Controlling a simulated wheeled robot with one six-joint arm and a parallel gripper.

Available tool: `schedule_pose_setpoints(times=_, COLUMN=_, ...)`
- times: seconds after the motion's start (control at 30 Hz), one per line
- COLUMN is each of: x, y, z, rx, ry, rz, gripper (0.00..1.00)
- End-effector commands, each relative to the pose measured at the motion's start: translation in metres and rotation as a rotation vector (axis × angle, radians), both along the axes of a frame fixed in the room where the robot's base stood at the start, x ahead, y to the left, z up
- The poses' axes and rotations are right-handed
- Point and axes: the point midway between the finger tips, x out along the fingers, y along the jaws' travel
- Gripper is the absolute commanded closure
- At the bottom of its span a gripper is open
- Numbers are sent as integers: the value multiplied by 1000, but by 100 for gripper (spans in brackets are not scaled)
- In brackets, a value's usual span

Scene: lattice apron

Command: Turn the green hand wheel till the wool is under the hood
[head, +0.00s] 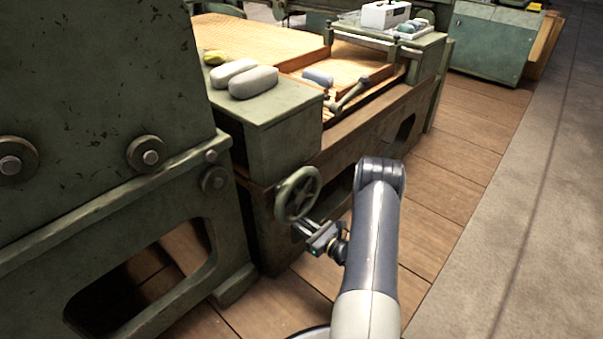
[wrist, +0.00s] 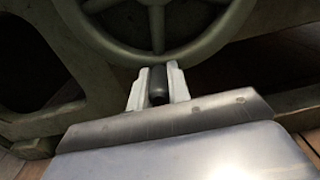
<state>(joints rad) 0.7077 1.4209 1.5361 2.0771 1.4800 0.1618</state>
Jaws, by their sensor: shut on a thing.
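The green hand wheel (head: 285,205) is on the side of the green machine frame, below a box-like ledge. It fills the top of the wrist view (wrist: 157,20). My gripper (head: 301,229) is at the wheel's lower rim. In the wrist view its two pale fingers (wrist: 158,85) are shut on the wheel's dark handle (wrist: 158,84). A small blue-grey lump (head: 318,77) lies on the wooden slatted apron (head: 262,40). I cannot tell whether this lump is the wool. The tall green housing (head: 100,80) at the left may be the hood.
Two grey rounded lumps (head: 253,82) and a yellow item (head: 214,57) are on or near the green ledge (head: 285,108). A metal lever (head: 350,95) stands beside the apron. A white box (head: 385,14) is at the back. The floor at the right is clear.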

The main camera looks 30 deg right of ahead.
Motion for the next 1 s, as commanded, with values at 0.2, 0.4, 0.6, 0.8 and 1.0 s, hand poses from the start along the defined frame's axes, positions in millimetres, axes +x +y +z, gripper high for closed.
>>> schedule_pose_setpoints(times=0.2, x=-1, y=1, z=0, rx=-1, ry=-1, rz=1, gripper=98)
schedule_pose_setpoints(times=0.4, x=-3, y=8, z=5, rx=1, ry=-1, rz=1, gripper=98)
schedule_pose_setpoints(times=0.6, x=-11, y=29, z=16, rx=2, ry=1, rz=1, gripper=99)
schedule_pose_setpoints(times=0.8, x=-12, y=32, z=16, rx=-1, ry=-1, rz=0, gripper=98)
schedule_pose_setpoints(times=1.0, x=-13, y=34, z=19, rx=0, ry=0, rz=0, gripper=98)
